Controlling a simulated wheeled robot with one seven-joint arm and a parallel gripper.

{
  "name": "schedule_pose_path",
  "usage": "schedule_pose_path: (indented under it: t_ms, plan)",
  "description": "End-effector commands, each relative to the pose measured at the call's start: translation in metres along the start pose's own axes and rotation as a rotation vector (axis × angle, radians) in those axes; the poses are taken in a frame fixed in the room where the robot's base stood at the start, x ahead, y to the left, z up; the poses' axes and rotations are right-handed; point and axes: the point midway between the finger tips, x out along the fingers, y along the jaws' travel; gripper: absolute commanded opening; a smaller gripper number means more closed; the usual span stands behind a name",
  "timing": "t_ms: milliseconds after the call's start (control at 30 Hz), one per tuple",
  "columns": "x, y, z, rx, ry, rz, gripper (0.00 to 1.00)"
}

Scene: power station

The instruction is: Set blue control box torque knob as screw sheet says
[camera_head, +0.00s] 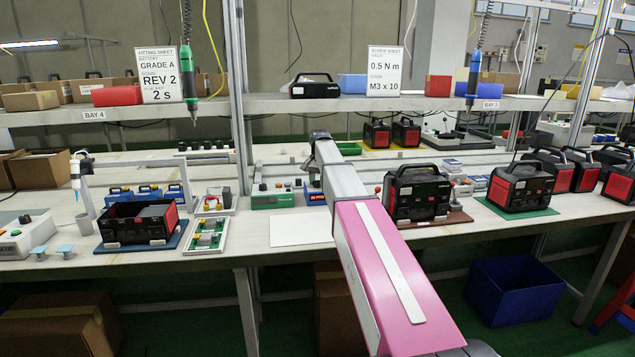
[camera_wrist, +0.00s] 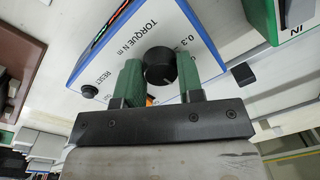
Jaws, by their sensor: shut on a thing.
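The blue control box (camera_wrist: 105,60) fills the upper middle of the wrist view, with a white face reading "TORQUE N m", "RESET" and "0.3". Its black torque knob (camera_wrist: 158,58) sits between the two green fingers of my gripper (camera_wrist: 162,76), which is shut on it. The fingers hide part of the scale, and I cannot tell which value the knob points to. In the head view the blue box (camera_head: 314,198) stands on the bench, partly behind my arm; my fingers are hidden there. The screw sheet (camera_head: 385,70) on the shelf reads "0.5 N m" and "M3 x 10".
A fitting sheet (camera_head: 159,75) reads "GRADE A, REV 2, 2 s". A green box (camera_head: 272,199) stands left of the blue box, and a black-and-red unit (camera_head: 416,193) stands to the right. A white sheet (camera_head: 301,229) lies on the bench in front. A black button (camera_wrist: 89,91) is by "RESET".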

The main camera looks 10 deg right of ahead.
Motion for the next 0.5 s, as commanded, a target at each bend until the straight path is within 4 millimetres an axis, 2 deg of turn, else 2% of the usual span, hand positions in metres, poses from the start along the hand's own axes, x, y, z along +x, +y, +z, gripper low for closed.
schedule_pose_path:
  t_ms: [500]
  plan:
    - [-0.0008,-0.0006,-0.0003,0.06,0.005,-0.001,0.11]
